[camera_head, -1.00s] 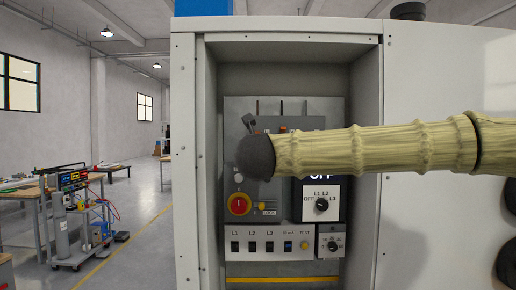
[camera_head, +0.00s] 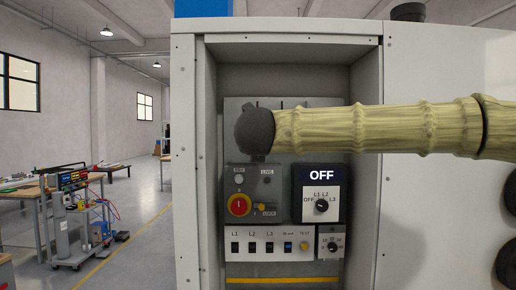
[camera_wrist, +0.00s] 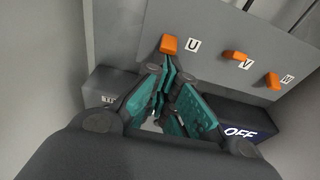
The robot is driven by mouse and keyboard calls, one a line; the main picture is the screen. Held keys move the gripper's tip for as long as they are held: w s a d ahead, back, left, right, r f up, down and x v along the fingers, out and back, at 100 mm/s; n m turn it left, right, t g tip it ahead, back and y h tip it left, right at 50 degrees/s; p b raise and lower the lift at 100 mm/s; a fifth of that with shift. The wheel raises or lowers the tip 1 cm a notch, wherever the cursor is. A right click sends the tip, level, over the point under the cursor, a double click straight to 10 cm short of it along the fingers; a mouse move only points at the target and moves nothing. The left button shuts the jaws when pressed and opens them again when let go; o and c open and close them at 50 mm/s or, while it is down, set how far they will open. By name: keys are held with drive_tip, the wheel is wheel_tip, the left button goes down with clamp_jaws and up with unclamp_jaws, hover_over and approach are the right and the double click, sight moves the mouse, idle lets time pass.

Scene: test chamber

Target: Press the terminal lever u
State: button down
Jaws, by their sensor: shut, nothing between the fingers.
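The orange tip of terminal lever U (camera_wrist: 168,44) shows in the wrist view, just left of the white U label (camera_wrist: 193,45). My gripper (camera_wrist: 166,66), with teal fingers, is shut and empty. Its fingertips are just below the orange tip of lever U in the picture; I cannot tell whether they touch it. In the head view my arm and its dark wrist end cover the levers, and the fingers are hidden there.
Orange levers V (camera_wrist: 233,55) and W (camera_wrist: 272,81) are to the right of U. The panel sits inside a recessed grey cabinet (camera_head: 186,150) with side walls. Below are a red rotary switch (camera_head: 239,205), an OFF display (camera_head: 321,175) and a row of switches.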

drive_tip(key=shift+s+r+b, duration=0.25)
drive_tip(key=shift+r+b, duration=0.15)
drive_tip(key=shift+r, duration=0.15)
